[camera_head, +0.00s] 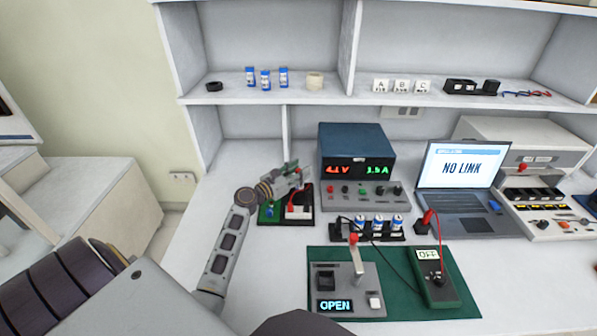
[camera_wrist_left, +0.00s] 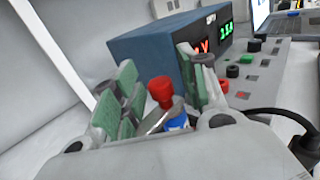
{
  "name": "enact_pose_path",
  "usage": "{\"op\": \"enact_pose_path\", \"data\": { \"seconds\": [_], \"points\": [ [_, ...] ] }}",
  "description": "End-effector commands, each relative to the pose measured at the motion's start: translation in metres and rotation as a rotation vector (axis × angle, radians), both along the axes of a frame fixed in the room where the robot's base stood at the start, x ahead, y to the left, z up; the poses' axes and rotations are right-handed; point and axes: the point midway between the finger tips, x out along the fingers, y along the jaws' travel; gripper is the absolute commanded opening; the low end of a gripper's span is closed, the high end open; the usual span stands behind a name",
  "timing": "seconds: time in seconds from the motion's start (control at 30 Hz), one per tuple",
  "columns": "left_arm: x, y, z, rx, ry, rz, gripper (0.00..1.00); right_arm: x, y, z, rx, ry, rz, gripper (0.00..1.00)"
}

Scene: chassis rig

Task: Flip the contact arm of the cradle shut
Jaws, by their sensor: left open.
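The cradle sits on a small green and black board (camera_head: 267,213) at the middle left of the bench, partly hidden by my left gripper (camera_head: 299,178). In the left wrist view, a red knob (camera_wrist_left: 160,91) on a thin metal lever, seemingly the contact arm, stands tilted up between the open green-padded fingers. A blue-and-white cell (camera_wrist_left: 177,120) lies below it. The fingers are on both sides of the knob; whether they touch it I cannot tell. My right gripper is not in view.
A blue power supply (camera_head: 357,140) stands just right of the gripper. A rack of cells (camera_head: 397,224), a switch box (camera_head: 346,290) reading OPEN, a multimeter (camera_head: 433,287) and a laptop (camera_head: 459,165) are to the right. The bench front left is clear.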

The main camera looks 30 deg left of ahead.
Motion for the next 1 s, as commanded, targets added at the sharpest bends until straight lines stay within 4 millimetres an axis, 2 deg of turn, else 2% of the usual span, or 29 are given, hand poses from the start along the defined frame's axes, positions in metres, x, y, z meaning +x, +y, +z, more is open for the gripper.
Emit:
{"op": "enact_pose_path", "data": {
  "seconds": [0.37,1.0],
  "points": [
    [-0.023,0.006,0.0,0.0,0.001,0.0,0.42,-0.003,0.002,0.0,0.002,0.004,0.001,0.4],
    [-0.089,0.023,-0.001,0.0,0.002,0.001,0.42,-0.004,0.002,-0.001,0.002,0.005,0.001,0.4]
  ]
}}
